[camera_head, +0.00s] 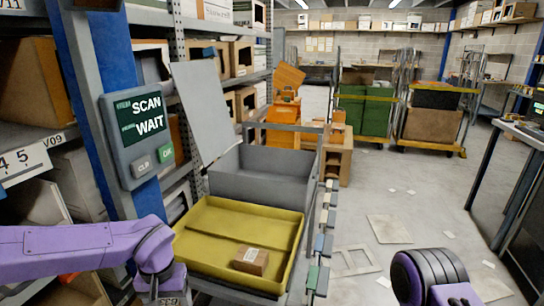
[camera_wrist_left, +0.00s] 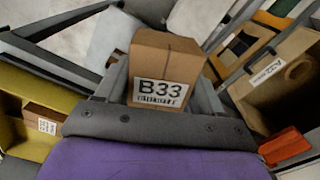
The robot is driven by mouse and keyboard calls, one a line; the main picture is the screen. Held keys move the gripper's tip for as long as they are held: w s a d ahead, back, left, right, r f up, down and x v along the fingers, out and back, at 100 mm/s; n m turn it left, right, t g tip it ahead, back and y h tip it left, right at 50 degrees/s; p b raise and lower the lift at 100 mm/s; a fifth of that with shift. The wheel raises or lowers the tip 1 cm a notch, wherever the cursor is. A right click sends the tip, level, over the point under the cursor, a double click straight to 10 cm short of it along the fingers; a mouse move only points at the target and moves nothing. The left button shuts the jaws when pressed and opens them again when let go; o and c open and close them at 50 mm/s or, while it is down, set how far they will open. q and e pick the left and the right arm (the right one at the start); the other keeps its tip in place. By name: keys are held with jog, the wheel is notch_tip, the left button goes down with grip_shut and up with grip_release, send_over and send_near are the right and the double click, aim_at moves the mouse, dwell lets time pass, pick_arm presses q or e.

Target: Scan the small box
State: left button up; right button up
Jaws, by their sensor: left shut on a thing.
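The held box and gripper do not show in the head view, where my purple left arm comes in from the left. Another small brown box (camera_head: 251,260) with a white label lies in the yellow tray (camera_head: 204,215); it also shows in the left wrist view (camera_wrist_left: 44,118). A grey panel (camera_head: 140,135) on the blue post reads SCAN WAIT, above CLR and OK buttons. My right gripper is not in view.
A grey open bin (camera_head: 262,187) with a raised lid stands behind the tray. Racks with cartons (camera_head: 237,57) line the left side. Flat sheets (camera_head: 390,229) lie on the otherwise open floor at right.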

pick_arm(q)
jog(key=r+n+p, duration=0.1)
jog(key=r, duration=0.1)
jog(key=w+d+r+n+p, duration=0.1)
jog(key=r, duration=0.2)
jog(key=d+r+p, duration=0.1)
jog(key=r+p, duration=0.1)
jog(key=shift+w+d+r+n, duration=0.2)
jog(key=shift+w+r+n, duration=0.1)
jog(key=shift+r+n, duration=0.1)
jog(key=s+d+r+n+p, duration=0.1)
jog(key=d+r+n+p, duration=0.4)
jog(key=r, duration=0.5)
jog(key=d+r+n+p, duration=0.3)
jog(key=r+n+p, duration=0.35)
jog(key=r, duration=0.45)
jog(key=s+d+r+n+p, duration=0.1)
jog(key=d+r+n+p, duration=0.45)
jog(key=r, duration=0.45)
jog(key=w+a+r, duration=0.1)
jog(key=w+a, duration=0.2)
jog(key=a, duration=0.7)
jog(key=shift+w+n, duration=0.3)
jog(key=shift+w, duration=0.05)
jog(key=shift+a, duration=0.1)
